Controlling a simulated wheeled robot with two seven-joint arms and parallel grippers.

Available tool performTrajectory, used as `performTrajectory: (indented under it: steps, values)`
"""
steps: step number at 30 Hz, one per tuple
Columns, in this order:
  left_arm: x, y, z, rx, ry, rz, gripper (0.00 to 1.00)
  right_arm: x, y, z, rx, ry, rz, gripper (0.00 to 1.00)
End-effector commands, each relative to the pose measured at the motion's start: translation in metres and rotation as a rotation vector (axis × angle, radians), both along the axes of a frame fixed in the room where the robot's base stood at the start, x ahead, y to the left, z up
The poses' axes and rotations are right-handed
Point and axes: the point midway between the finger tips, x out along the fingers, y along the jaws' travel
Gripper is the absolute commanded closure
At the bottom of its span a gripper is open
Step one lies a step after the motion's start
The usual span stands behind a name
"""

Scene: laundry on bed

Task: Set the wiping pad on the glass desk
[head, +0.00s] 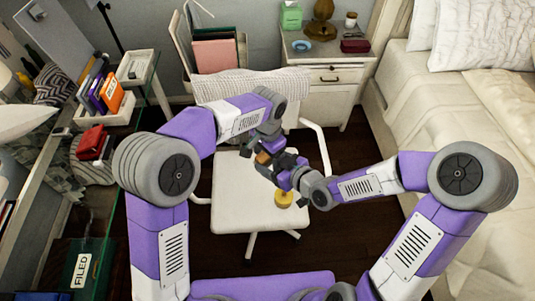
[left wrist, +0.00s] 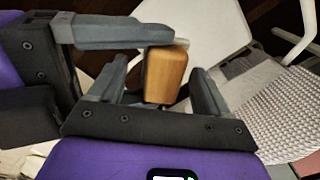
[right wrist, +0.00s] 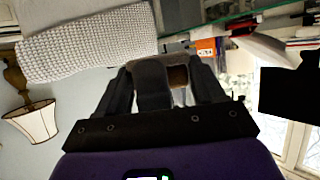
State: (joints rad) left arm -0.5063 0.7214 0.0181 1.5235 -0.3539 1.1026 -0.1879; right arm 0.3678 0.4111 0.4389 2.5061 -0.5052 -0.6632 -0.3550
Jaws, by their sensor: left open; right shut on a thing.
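The wiping pad (head: 263,158) is a small wooden-brown block with a pale edge, held in the air above the white chair's seat. My right gripper (head: 279,168) is shut on it. In the left wrist view, the pad (left wrist: 165,75) shows between the fingers of my left gripper (left wrist: 158,92), which is open around it. In the right wrist view, the pad (right wrist: 178,77) is partly hidden by dark gripper parts between my right gripper's fingers (right wrist: 163,88). The glass desk (head: 108,215) runs along the left side, with a green edge.
The desk bears red items (head: 92,142), a file tray (head: 105,112) and a dark "FILED" box (head: 80,268). The bed (head: 480,150) is at right.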

Motion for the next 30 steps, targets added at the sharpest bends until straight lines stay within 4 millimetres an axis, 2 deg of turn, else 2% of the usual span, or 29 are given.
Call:
performTrajectory:
  steps: [4,5,16,17,18,22,30]
  values:
    - [0.0000,0.0001,0.0000,0.000,0.000,0.000,0.22,0.0001,0.0000,0.0002,0.001,-0.001,0.000,0.62]
    - [0.0000,0.0001,0.0001,0.000,0.000,0.000,0.25,0.0001,0.0000,0.0002,0.000,0.000,0.000,0.62]
    - [-0.0005,-0.0007,0.0006,-0.001,0.001,-0.001,0.82,0.0003,0.0000,0.0002,0.001,-0.001,0.000,0.62]
    - [-0.0006,-0.0007,0.0008,-0.001,0.001,-0.002,0.83,0.0003,0.0000,0.0002,0.001,-0.001,0.000,0.29]
    - [-0.0007,-0.0009,0.0008,-0.001,0.001,-0.002,0.88,0.0003,0.0000,0.0002,0.001,-0.001,0.000,0.23]
    - [-0.0004,-0.0006,0.0007,-0.001,0.001,-0.002,0.88,0.0002,0.0000,0.0001,0.000,0.000,0.000,0.03]
    - [-0.0001,-0.0001,0.0006,0.000,0.000,0.000,0.88,0.0000,0.0000,-0.0006,0.000,0.003,-0.001,0.02]
